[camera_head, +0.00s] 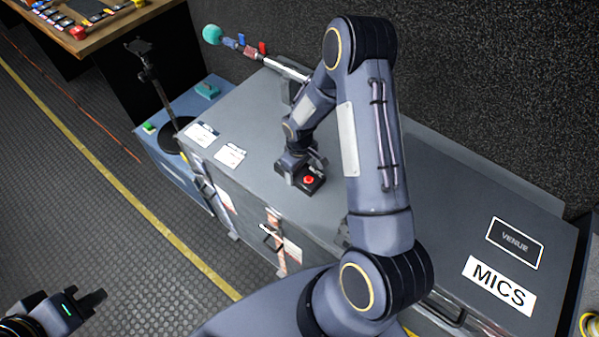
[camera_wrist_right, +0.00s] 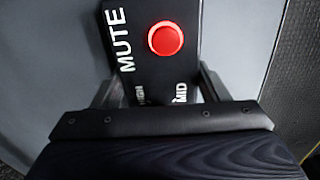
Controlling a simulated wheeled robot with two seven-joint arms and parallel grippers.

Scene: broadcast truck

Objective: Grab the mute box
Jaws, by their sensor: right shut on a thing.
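The mute box (camera_head: 314,187) is a small black box with a red button, sitting on the grey flight case. In the right wrist view the box (camera_wrist_right: 150,70) shows white "MUTE" lettering and its red button (camera_wrist_right: 165,38). My right gripper (camera_head: 300,170) is lowered onto the case top at the box. Its fingers (camera_wrist_right: 158,90) lie on either side of the box and are shut on it. The box's near end is hidden behind the gripper body. My left gripper (camera_head: 90,302) is at the lower left, over the floor and away from the box; its finger gap is unclear.
A blue case (camera_head: 165,160) and a stand (camera_head: 150,75) are at the left.

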